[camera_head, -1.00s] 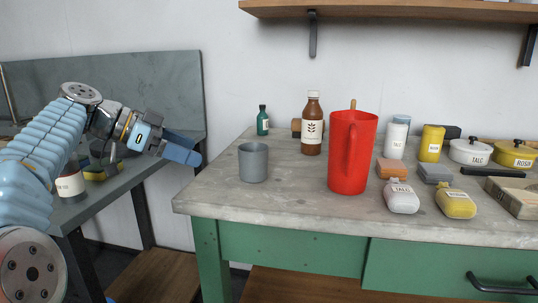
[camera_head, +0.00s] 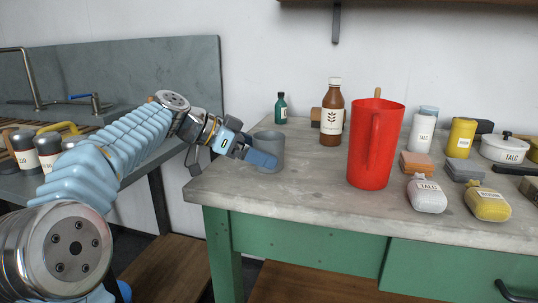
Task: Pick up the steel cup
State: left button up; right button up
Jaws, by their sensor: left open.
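The steel cup (camera_head: 271,143) is a plain grey cup standing upright near the left end of the grey stone tabletop (camera_head: 300,192). My left gripper (camera_head: 262,160) is open at the cup's left front side. One blue finger overlaps the lower front of the cup in the picture and hides part of it. I cannot tell whether the finger touches the cup. The other finger is mostly hidden. My right gripper is not in view.
Right of the cup stand a green bottle (camera_head: 281,108), a brown bottle (camera_head: 331,115) and a tall red jug (camera_head: 373,145). Talc and rosin bags, blocks and pots fill the table's right side. A sink counter (camera_head: 130,70) is at the left.

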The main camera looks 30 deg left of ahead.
pick_arm(q)
jog(key=shift+x, duration=0.8)
jog(key=shift+a, duration=0.1)
jog(key=c, duration=1.1)
jog(key=shift+r, duration=0.25)
